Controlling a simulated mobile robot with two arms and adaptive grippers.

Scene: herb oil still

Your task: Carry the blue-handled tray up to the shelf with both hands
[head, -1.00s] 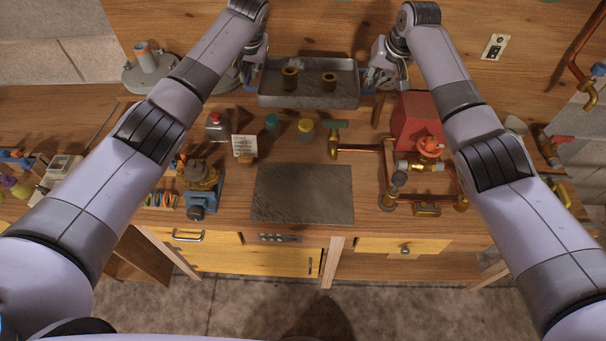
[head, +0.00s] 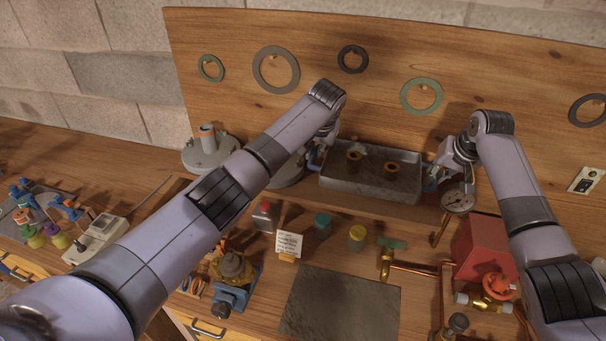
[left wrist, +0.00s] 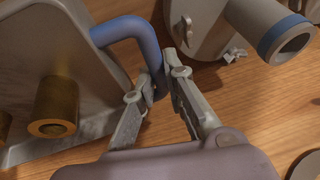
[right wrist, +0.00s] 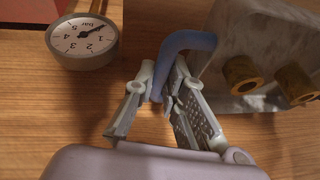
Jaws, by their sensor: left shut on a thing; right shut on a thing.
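The grey metal tray (head: 340,186) is at the back of the bench over the wooden shelf (head: 405,211), close to the backboard. It looks about level and carries two brass fittings (head: 354,162) (head: 391,170). I cannot tell whether its underside touches the shelf. My left gripper (head: 318,156) is shut on the tray's left blue handle, which shows clearly in the left wrist view (left wrist: 128,28). My right gripper (head: 432,178) is shut on the right blue handle, clear in the right wrist view (right wrist: 186,42). The fingers hide part of each handle.
Grey flanged parts (head: 207,150) stand left of the tray. A pressure gauge (head: 457,200) is close by my right gripper, with a red box (head: 482,248) in front. Jars (head: 322,226), a note card (head: 289,243) and copper piping (head: 415,267) stand below the shelf.

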